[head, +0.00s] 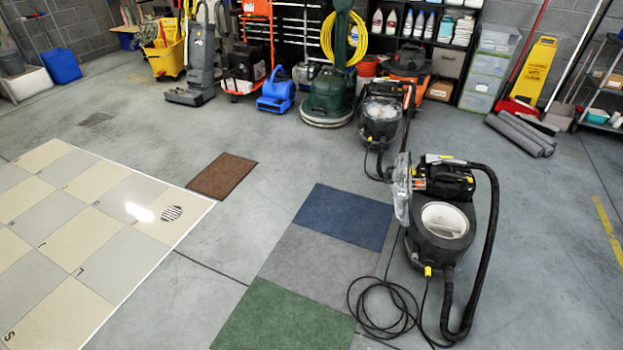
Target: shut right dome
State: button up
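The nearer right machine (425,250) is a black and grey extractor with a hose looping down its right side. Its clear dome (402,190) stands upright at the left of the body, swung away from the round opening. The white-lined round opening (445,220) is uncovered and faces up. A second similar machine (381,118) stands behind it to the left; a clear cover seems to lie on its top, but it is too small to tell how it sits. My gripper is not in view.
A black cable (385,315) lies coiled on the floor in front of the right machine. Blue, grey and green carpet squares (318,258) lie to its left. Rolled grey mats (520,134) lie at the back right. The floor right of the machine is open.

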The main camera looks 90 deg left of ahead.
aim_at(441, 252)
jog(key=u, duration=2.75)
jog(key=i, duration=1.3)
jog(key=z, duration=0.45)
